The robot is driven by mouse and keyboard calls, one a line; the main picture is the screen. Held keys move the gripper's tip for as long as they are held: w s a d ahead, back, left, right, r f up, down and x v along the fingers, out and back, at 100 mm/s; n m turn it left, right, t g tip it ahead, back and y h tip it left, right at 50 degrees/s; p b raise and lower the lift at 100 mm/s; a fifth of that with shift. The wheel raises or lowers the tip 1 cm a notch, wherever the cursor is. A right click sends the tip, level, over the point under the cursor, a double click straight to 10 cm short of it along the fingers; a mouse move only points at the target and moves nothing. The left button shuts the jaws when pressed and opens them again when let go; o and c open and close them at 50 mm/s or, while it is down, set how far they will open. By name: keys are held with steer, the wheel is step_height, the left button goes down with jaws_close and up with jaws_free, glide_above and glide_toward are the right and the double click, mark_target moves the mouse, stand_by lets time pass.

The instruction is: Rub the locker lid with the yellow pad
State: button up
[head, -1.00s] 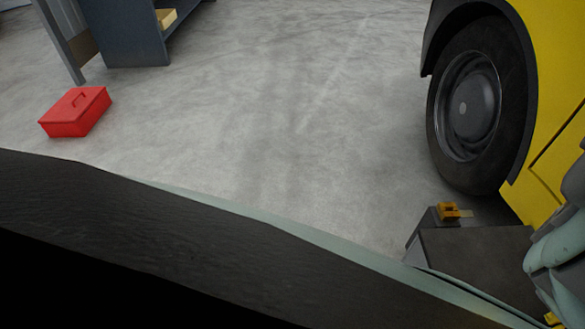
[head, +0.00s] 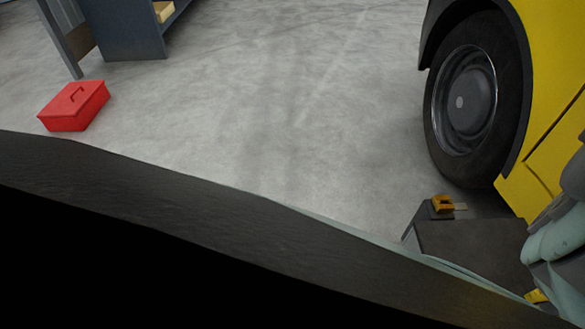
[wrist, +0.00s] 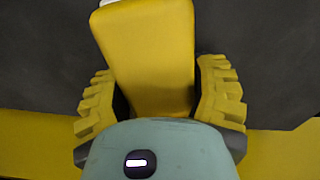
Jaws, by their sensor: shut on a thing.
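The yellow pad (wrist: 150,60) is a smooth block held between the ridged yellow fingers of my gripper (wrist: 160,95) in the wrist view. My gripper is shut on it. Its far end reaches over a dark flat surface (wrist: 50,45). A dark grey box top (head: 465,243), which looks like the locker lid, is at the lower right of the head view, beside the yellow vehicle. My arm covers its right side. A small yellow bit (head: 537,296) shows below my arm there; I cannot tell whether it is pad or finger. Contact between pad and lid cannot be told.
A small orange-yellow object (head: 442,204) sits at the far left corner of the dark box. The yellow vehicle's wheel (head: 465,100) stands just behind it. A red case (head: 73,107) lies on the floor at left, near a blue-grey shelf unit (head: 125,32). The middle floor is clear.

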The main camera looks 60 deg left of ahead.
mark_target(509, 257)
steer(key=a, duration=0.1)
steer(key=w+a, duration=0.1)
steer(key=a, duration=0.1)
steer(key=w+a, duration=0.1)
steer(key=shift+a+b, duration=0.25)
steer(key=shift+b, duration=0.1)
steer(key=shift+w+a+r+b, duration=0.1)
steer(key=shift+w+a+b, duration=0.25)
steer(key=shift+w+a, duration=0.25)
steer(key=shift+w+a+r+b, duration=0.1)
steer(key=shift+w+a+b, duration=0.25)
steer(key=shift+a, duration=0.35)
steer(key=shift+w+a+f+b, duration=0.25)
steer(key=shift+a+b, duration=0.05)
steer(key=shift+b, duration=0.15)
steer(key=shift+w+a+f+b, duration=0.1)
steer(key=shift+w+a+b, duration=0.35)
steer(key=shift+a+b, duration=0.15)
steer(key=shift+w+a, duration=0.2)
steer(key=shift+a, duration=0.1)
steer(key=shift+w+a+b, duration=0.4)
steer(key=shift+a+b, duration=0.2)
steer(key=shift+a, duration=0.05)
steer(key=shift+w+a+b, duration=0.4)
steer(key=shift+a+b, duration=0.2)
steer(key=shift+a, duration=0.05)
steer(key=shift+w+a+r, duration=0.15)
steer(key=shift+a+r, duration=0.05)
steer(key=shift+a, duration=0.1)
steer(key=shift+d, duration=0.1)
